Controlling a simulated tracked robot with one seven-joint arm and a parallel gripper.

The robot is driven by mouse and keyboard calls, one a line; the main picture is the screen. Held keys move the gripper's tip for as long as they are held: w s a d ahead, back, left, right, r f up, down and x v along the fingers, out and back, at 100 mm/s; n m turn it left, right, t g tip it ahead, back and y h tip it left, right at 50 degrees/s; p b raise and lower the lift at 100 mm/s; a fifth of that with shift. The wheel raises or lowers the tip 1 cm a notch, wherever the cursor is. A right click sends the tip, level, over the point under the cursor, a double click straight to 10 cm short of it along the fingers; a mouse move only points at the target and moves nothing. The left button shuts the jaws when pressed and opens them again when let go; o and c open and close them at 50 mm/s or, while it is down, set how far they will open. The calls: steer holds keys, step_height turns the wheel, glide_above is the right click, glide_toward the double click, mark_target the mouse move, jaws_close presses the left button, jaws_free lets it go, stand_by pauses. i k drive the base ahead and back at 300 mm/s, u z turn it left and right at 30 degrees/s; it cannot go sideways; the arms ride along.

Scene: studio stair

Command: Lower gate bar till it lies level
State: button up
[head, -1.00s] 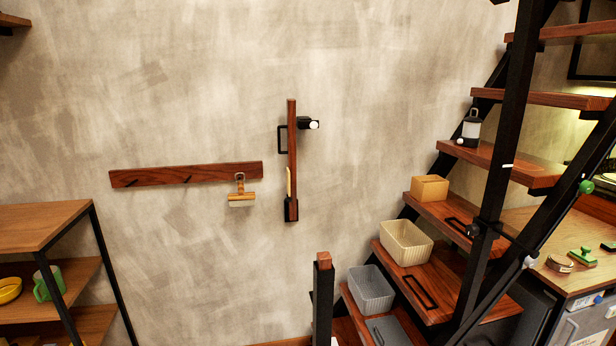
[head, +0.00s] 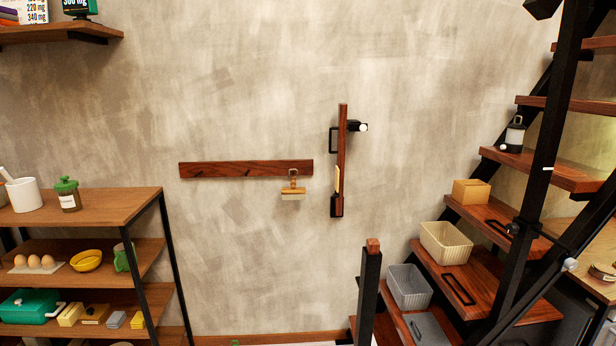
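The gate bar (head: 342,150), a narrow reddish-brown wooden bar, stands upright against the grey wall in the head view. A black fitting (head: 337,206) is at its lower end. A black handle-like loop (head: 333,140) shows on its left side, and a black piece with a round white end (head: 358,127) juts out to the right near its top. A pale yellow strip runs along its lower part. A black post (head: 369,295) with a wooden top stands below and to the right of the bar. My gripper is not in view.
A wooden wall rail (head: 240,169) with a hanging brush (head: 292,190) is left of the bar. A loaded shelf unit (head: 110,205) stands at left. Stairs (head: 470,275) holding a cream basket (head: 446,243) and grey basket (head: 408,286) rise at right. Bare wall lies between.

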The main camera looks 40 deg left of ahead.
mark_target(341, 128)
steer(key=u, duration=1.25)
steer(key=i, duration=0.95)
steer(key=k, duration=0.85)
steer(key=u, duration=0.15)
steer(key=i, duration=0.8)
steer(key=z, duration=0.05)
